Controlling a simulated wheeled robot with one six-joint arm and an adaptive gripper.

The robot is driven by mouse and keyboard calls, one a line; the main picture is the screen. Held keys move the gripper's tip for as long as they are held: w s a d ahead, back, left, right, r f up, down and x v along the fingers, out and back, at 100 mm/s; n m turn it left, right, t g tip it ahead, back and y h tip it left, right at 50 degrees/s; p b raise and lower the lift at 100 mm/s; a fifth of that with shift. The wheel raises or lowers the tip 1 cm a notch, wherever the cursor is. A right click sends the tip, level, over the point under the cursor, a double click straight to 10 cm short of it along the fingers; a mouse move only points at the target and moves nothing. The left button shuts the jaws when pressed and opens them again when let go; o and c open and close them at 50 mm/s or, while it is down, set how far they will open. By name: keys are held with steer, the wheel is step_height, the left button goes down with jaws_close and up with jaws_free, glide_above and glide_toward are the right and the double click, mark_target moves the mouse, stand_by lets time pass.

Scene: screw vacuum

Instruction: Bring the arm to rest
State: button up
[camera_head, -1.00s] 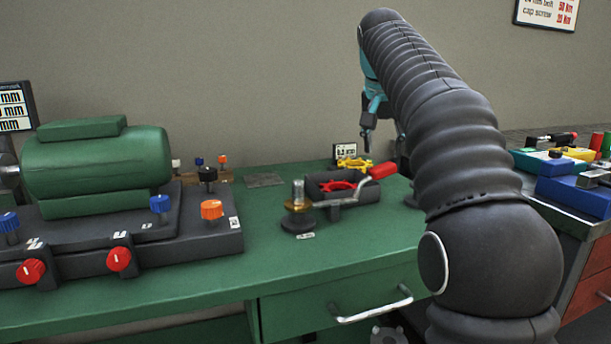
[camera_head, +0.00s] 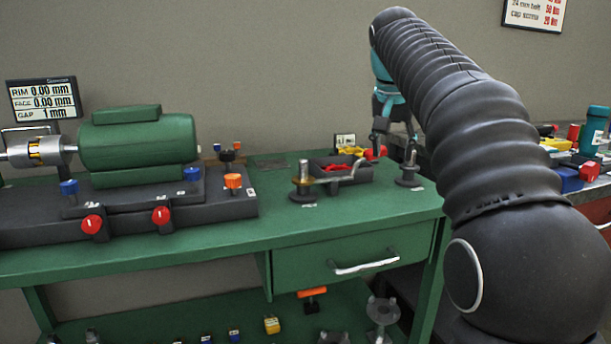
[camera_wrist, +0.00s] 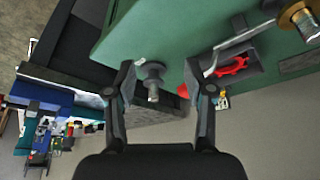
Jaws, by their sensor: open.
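My arm (camera_head: 455,110) is a dark ribbed sleeve that rises on the right and reaches over the back right of the green bench (camera_head: 130,243). My gripper (camera_head: 395,130) hangs at its far end, partly small and dark in the head view. In the wrist view my gripper (camera_wrist: 160,72) has its two fingers well apart with nothing gripped. A grey post on a round base (camera_wrist: 152,80) shows beyond and between the fingers. It also stands at the bench's right end in the head view (camera_head: 408,170).
A black tray (camera_head: 325,168) with a red part and a brass-collared post (camera_head: 303,180) stand left of my gripper. A green motor (camera_head: 140,143) on a dark base with knobs is further left. A drawer handle (camera_head: 365,263) sticks out in front. A side bench at right holds coloured trays (camera_head: 568,178).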

steer(key=s+a+f+n+y, duration=0.1)
steer(key=s+f+n, duration=0.1)
steer(key=s+f, duration=1.1)
steer(key=s+f+n+t, duration=0.1)
steer(key=s+f+n, duration=0.1)
steer(key=s+f, duration=1.1)
steer(key=s, duration=0.6)
steer(key=shift+a+f+n+y, duration=0.2)
steer(key=shift+a+n+y, duration=0.15)
steer(key=shift+n+y, duration=0.05)
